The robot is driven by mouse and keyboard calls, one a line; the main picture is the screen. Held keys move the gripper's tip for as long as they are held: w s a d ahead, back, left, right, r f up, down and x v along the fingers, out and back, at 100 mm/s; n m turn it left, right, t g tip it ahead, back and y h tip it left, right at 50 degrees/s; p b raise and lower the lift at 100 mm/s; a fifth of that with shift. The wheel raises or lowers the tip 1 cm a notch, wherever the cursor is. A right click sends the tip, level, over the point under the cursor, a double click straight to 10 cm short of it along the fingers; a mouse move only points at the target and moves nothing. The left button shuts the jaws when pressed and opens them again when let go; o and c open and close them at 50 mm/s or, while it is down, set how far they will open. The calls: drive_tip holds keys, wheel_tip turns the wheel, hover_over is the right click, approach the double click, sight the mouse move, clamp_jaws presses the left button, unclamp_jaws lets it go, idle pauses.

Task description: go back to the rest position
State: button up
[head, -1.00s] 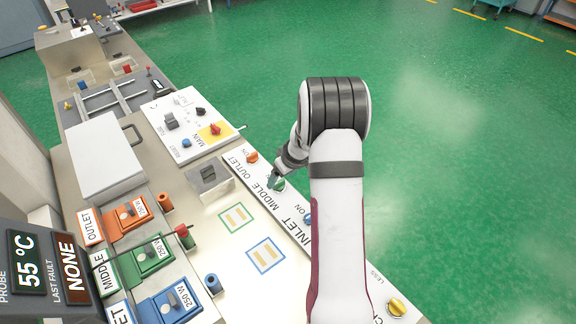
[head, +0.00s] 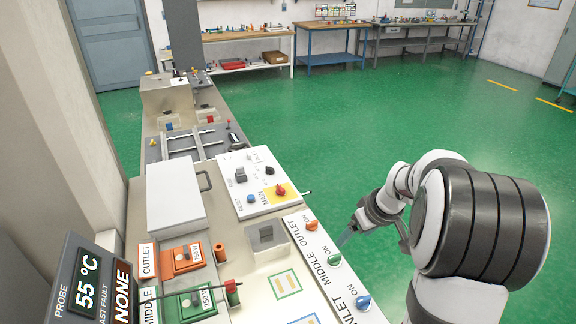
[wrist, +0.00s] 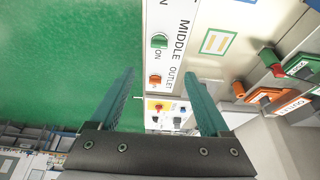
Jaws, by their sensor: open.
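My gripper (head: 372,234) is at the right side of the machine, just off the edge of the knob strip, beside the green MIDDLE knob (head: 334,259) and the orange OUTLET knob (head: 312,225). In the wrist view my gripper (wrist: 160,95) has its two teal fingers wide apart with nothing between them that they touch. The green knob (wrist: 159,40) and the orange knob (wrist: 155,80) show beyond the fingers. The blue INLET knob (head: 363,302) stands nearer in the head view.
A white panel (head: 238,205) with a red MAIN switch (head: 280,190) lies beyond the strip. The orange (head: 183,258) and green (head: 190,304) heater modules sit at left. A display reads 55 °C and NONE (head: 122,295). Open green floor (head: 340,120) lies to the right.

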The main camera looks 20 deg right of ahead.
drive_tip(key=s+a+r+m+g+y, duration=0.1)
drive_tip(key=s+a+r, duration=0.2)
drive_tip(key=a, duration=0.6)
drive_tip(key=s+a+r+m+g+y, duration=0.15)
drive_tip(key=s+a, duration=0.25)
drive_tip(key=a, duration=0.4)
drive_tip(key=s+a+m+g, duration=0.1)
drive_tip(key=s+a, duration=0.4)
drive_tip(key=s, duration=0.3)
drive_tip(key=s+a+m+g, duration=0.1)
drive_tip(key=s+a+m, duration=0.1)
drive_tip(key=s+a, duration=0.3)
drive_tip(key=s, duration=0.4)
drive_tip(key=shift+s+a+h, duration=0.25)
drive_tip(key=shift+a+h, duration=0.1)
